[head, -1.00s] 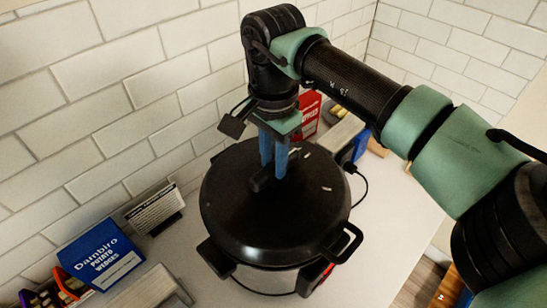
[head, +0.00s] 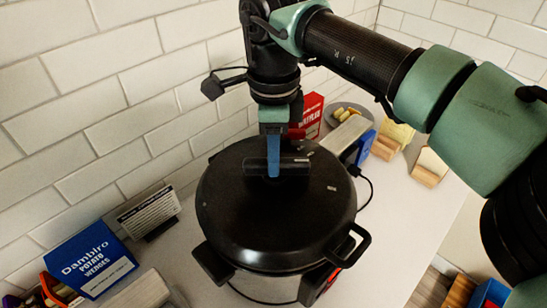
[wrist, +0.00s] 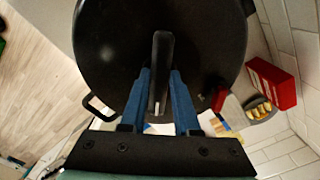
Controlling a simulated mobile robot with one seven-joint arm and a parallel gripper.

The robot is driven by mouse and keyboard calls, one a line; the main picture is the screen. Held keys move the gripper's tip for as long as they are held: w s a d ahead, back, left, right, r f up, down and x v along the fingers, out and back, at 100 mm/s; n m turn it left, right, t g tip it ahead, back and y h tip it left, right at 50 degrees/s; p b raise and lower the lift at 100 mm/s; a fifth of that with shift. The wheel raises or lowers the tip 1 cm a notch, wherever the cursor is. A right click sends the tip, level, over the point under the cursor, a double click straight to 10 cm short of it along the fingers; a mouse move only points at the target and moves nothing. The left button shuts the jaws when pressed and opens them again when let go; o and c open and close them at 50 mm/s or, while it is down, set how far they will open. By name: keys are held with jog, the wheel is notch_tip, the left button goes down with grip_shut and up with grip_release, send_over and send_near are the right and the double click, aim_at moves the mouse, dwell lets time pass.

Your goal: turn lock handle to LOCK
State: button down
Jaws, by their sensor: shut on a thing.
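The black lock handle (head: 294,166) is a bar on top of the round black lid (head: 300,215) of a large cooker. In the head view it lies roughly level across the picture. In the wrist view the handle (wrist: 161,65) points away from my gripper, with a pale mark near its close end. My gripper (head: 273,172) points down with its blue fingers shut on the handle; in the wrist view the fingers (wrist: 160,98) stand on either side of it. Small pale marks (head: 332,188) on the lid are too small to read.
A white tiled wall (head: 100,110) stands behind the cooker. A blue potato wedges box (head: 90,258) and a small sign (head: 148,210) are at left. A red box (head: 313,112), a plate of yellow food (head: 345,111) and wooden blocks (head: 430,165) are at right. A black side handle (head: 345,248) sticks out.

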jog(key=shift+w+m+b, duration=0.1)
jog(key=shift+m+b, duration=0.25)
jog(key=shift+m, duration=1.15)
jog(key=c, duration=0.6)
grip_release()
jog(key=shift+c, duration=0.2)
notch_tip(320, 180, up, 13)
jog(key=b, duration=0.2)
